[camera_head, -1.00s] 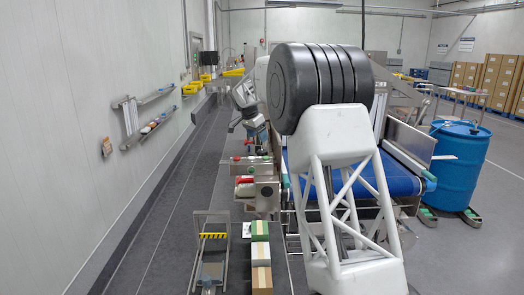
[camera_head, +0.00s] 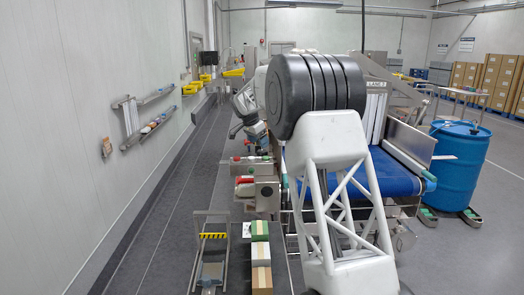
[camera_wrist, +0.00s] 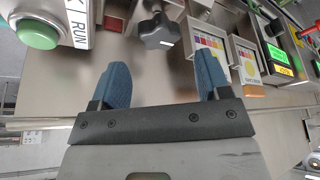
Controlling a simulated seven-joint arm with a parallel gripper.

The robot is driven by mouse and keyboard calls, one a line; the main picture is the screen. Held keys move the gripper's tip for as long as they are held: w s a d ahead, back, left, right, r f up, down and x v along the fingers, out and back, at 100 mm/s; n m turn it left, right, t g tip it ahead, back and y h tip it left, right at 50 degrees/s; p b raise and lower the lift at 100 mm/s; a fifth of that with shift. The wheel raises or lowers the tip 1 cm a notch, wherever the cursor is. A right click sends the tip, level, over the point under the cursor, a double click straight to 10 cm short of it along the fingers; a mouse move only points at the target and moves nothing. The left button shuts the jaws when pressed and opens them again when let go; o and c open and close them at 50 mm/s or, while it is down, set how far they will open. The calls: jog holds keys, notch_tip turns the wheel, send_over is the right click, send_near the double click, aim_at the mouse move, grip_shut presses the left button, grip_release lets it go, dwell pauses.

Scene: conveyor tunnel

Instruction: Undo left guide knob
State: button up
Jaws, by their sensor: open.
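A dark grey star-shaped knob (camera_wrist: 158,31) shows at the top middle of the wrist view, on a metal panel. My gripper (camera_wrist: 162,72) is open with its two blue fingers apart and nothing between them. The knob lies ahead of the fingertips, roughly centred between them, and appears apart from both. In the head view my gripper is small beyond the metal boxes beside the conveyor, and my own arm covers much of that area. The knob cannot be made out there.
A green button (camera_wrist: 36,33) on a box marked RUN is left of the knob in the wrist view. Colour-chart cards (camera_wrist: 208,45) and a lit green display (camera_wrist: 274,53) are to the right. In the head view are the blue conveyor belt (camera_head: 397,177) and a blue drum (camera_head: 455,165).

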aim_at(262, 150)
jog(key=shift+x, duration=2.5)
jog(key=shift+c, duration=0.2)
jog(key=c, duration=0.9)
